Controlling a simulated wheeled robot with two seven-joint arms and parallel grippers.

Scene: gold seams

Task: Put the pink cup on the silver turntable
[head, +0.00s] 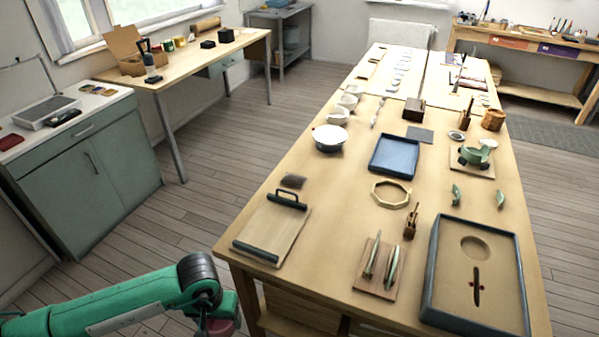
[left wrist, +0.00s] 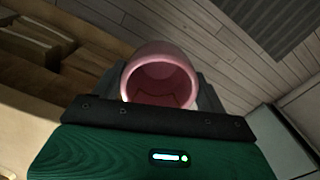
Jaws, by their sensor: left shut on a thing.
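The pink cup (left wrist: 160,62) is between the grey fingers of my left gripper (left wrist: 160,88), its open mouth facing the wrist camera. In the head view a small part of the pink cup (head: 224,327) shows at the bottom edge, below the dark wrist of my green left arm. My left gripper (head: 212,326) is mostly hidden there, shut on the cup beside the table's near left corner. A round, pale-topped thing with a grey-blue side (head: 330,146) stands on the table's left side. I cannot tell whether it is the silver turntable. My right gripper is not in view.
The long wooden table (head: 335,215) carries a clipboard-like board (head: 275,232), a blue tray (head: 394,170), an octagonal ring (head: 390,204) and a large dark-rimmed tray (head: 430,270). Pale cups stand behind the round thing. Floor is free between table and green cabinet (head: 85,185).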

